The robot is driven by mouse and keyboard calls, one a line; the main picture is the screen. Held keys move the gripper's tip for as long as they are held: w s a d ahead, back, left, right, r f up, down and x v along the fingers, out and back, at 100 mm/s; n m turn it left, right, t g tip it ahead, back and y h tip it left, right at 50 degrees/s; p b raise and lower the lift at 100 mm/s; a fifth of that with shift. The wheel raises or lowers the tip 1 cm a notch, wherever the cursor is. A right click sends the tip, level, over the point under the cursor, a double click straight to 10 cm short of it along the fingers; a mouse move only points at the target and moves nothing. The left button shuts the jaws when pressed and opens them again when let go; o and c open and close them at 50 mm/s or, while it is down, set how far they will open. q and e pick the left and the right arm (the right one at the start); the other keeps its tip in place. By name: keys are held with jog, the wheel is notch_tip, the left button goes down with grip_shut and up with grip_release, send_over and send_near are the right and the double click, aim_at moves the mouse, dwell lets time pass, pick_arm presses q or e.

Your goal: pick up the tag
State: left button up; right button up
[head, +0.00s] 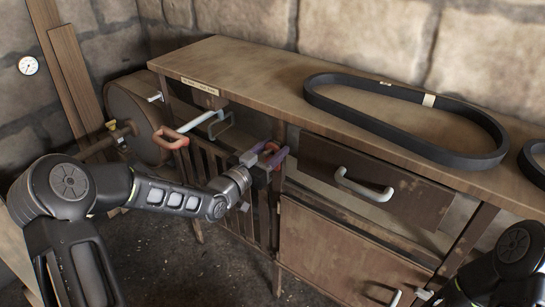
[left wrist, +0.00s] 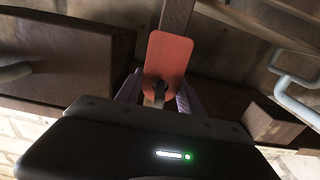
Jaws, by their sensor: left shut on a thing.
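The tag (left wrist: 170,58) is a flat orange-red plate with rounded corners in the left wrist view. A dark loop or stem (left wrist: 160,94) shows at its near end, between the fingers. My left gripper (head: 266,159) is at the front of the wooden bench, left of the upper drawer. Its pale purple fingers also show in the left wrist view (left wrist: 158,98), closed on the near end of the tag.
The bench (head: 240,70) carries a large black belt (head: 390,135) on its top. A drawer (head: 370,182) with a pale handle is right of my gripper. Left are a round wooden drum (head: 133,115), an orange-handled part (head: 172,137) and a pale blue lever (head: 207,118).

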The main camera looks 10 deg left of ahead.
pick_arm(q)
jog(key=shift+r, duration=0.1)
jog(key=shift+r, duration=0.1)
jog(key=shift+s+a+r+b, duration=0.1)
jog(key=shift+s+b, duration=0.15)
jog(key=shift+b, duration=0.05)
jog(key=b+v, duration=0.1)
jog(key=v, duration=1.6)
jog(key=shift+s, duration=0.3)
